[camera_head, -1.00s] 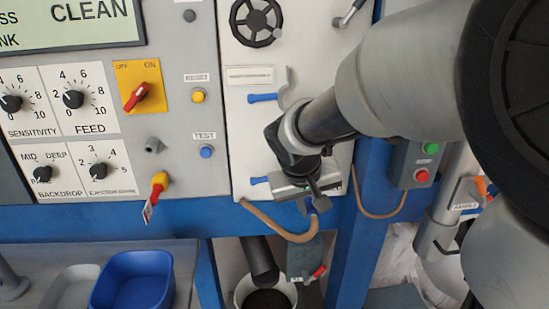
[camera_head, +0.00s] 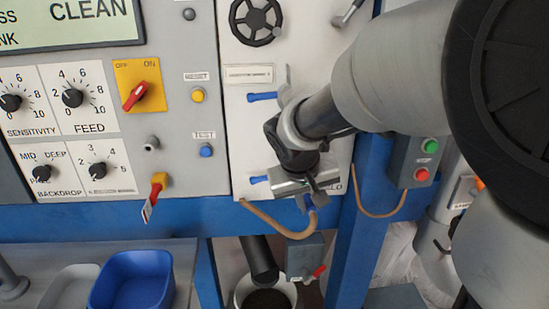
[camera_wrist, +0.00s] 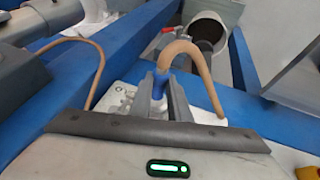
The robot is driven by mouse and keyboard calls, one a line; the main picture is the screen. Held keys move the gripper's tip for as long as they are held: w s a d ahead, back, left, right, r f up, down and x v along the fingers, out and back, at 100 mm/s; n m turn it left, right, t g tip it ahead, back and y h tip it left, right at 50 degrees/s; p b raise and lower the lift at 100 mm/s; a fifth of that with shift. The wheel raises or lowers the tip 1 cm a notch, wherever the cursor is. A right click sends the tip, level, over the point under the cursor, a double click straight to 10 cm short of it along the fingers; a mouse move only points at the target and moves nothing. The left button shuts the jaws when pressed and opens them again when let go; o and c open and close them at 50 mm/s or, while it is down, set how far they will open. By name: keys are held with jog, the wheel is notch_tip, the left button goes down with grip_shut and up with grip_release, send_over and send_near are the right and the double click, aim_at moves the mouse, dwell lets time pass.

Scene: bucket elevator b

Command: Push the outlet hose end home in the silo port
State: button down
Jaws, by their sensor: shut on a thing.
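The tan outlet hose (camera_head: 268,221) hangs in a loop below the white panel, and its blue end (camera_head: 307,203) is up at my gripper (camera_head: 313,198). In the wrist view, the blue end (camera_wrist: 163,76) sits between the two fingers of my gripper (camera_wrist: 166,88), which are shut on it; the tan hose (camera_wrist: 197,62) arches from there down to the right. The silo port cannot be made out; my gripper and wrist cover that part of the panel. A label ending in "LO" partly shows beside them. How far the end is in cannot be told.
Two blue fittings, upper (camera_head: 262,97) and lower (camera_head: 259,180), stick out of the panel left of my wrist. A grey box with a red lever (camera_head: 304,258) hangs below. A blue post (camera_head: 361,210) and a button box (camera_head: 414,162) stand close on the right.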

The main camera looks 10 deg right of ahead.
jog(key=shift+w, duration=0.85)
jog(key=c, duration=1.6)
grip_release()
jog(key=p+v, duration=0.3)
jog(key=v, duration=1.4)
jog(key=shift+r, duration=0.2)
jog(key=shift+s, duration=0.1)
jog(key=s+d+f+t+y, duration=0.1)
jog(key=s+d+f, duration=0.15)
jog(key=s, duration=0.45)
jog(key=s+d+f+y, duration=0.2)
jog(key=s+f, duration=0.1)
jog(key=s, duration=0.4)
jog(key=shift+m, duration=0.3)
notch_tip(320, 180, up, 14)
jog(key=p, duration=1.4)
jog(key=shift+s+f, duration=0.1)
jog(key=shift+f, duration=0.15)
